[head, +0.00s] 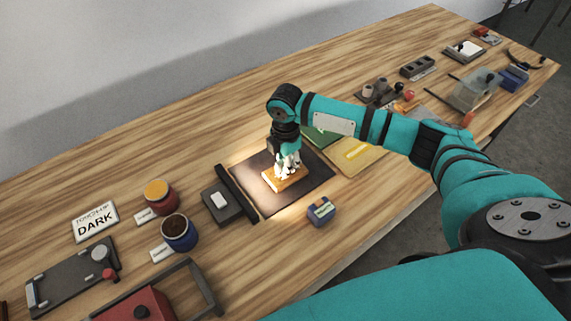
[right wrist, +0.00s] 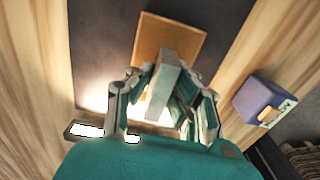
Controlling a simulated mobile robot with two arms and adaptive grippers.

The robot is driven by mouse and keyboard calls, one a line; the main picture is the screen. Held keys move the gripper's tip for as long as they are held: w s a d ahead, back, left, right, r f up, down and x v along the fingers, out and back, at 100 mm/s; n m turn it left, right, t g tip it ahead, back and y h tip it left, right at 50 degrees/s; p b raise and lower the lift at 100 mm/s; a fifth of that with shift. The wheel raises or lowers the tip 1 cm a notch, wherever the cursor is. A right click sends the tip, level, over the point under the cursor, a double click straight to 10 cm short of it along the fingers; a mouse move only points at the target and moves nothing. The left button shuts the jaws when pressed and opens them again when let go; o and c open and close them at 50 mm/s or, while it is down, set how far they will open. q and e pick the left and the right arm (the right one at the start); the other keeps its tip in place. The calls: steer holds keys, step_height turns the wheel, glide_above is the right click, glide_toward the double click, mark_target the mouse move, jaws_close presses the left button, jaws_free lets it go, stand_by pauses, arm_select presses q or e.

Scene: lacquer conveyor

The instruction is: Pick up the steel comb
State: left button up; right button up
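My right gripper (head: 287,170) points down over an orange-brown wooden block (head: 272,180) on a dark mat (head: 254,198). In the right wrist view, a grey elongated piece (right wrist: 168,78), which looks like the steel comb, sits between the fingers of my right gripper (right wrist: 165,88), in front of the wooden block (right wrist: 205,42). The fingers stand on both sides of this piece, close to it; whether they press on it is unclear. In the head view the gripper hides the piece. My left gripper is not in view.
A blue labelled box (head: 321,211) stands near the mat's front corner. A black stand (head: 225,203) borders its left side. Red and blue jars (head: 179,232) stand farther left. A green and yellow pad (head: 355,157) lies to the right. Bare wood lies behind the mat.

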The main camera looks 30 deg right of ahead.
jaws_close()
